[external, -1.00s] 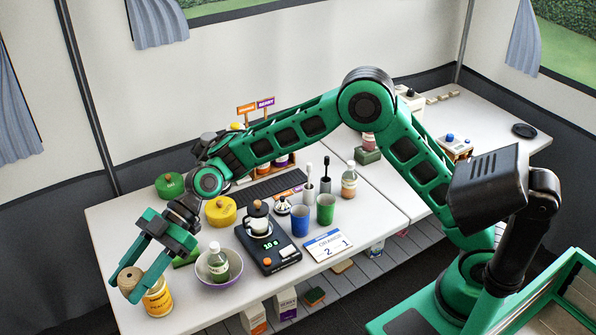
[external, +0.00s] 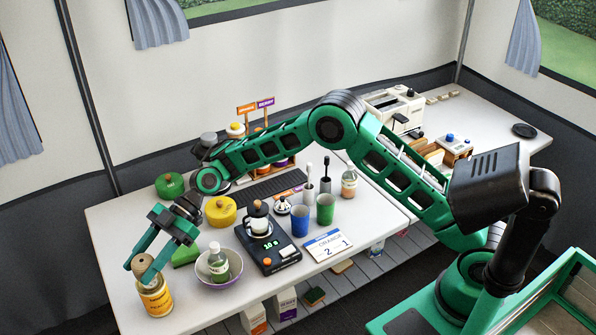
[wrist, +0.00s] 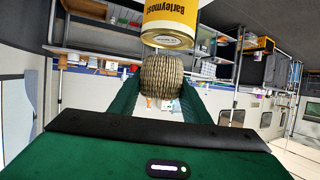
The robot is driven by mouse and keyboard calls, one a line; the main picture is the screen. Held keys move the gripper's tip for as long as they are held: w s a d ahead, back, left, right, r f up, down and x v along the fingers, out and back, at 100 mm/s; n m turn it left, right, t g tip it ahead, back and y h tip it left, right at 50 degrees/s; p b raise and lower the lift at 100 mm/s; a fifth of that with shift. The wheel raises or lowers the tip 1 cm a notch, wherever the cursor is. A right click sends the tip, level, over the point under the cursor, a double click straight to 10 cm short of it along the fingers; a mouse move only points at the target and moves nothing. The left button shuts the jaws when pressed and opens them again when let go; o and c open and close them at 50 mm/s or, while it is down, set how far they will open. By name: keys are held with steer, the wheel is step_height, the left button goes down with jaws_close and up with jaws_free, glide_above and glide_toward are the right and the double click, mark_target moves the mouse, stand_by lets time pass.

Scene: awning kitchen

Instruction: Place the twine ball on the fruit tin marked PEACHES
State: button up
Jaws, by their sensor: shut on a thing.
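My gripper (external: 138,272) is shut on the twine ball (external: 141,262), a tan wound ball. In the wrist view the ball (wrist: 162,77) sits between my two green fingers. A yellow-labelled tin (external: 157,302) stands upright at the near left of the table, with the ball right over its top. I cannot tell whether ball and tin touch. I cannot read the word PEACHES on the tin.
The table's near edge is close to the tin.

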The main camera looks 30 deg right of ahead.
steer(key=shift+f, duration=1)
steer(key=shift+f, duration=0.15)
steer(key=o, duration=1)
steer(key=shift+o, duration=0.2)
steer(key=shift+d+r, duration=0.15)
steer(key=shift+r, duration=0.1)
steer(key=v, duration=1.1)
steer(key=shift+d+r, duration=0.2)
steer(key=shift+d, duration=0.05)
steer(key=shift+w, duration=0.15)
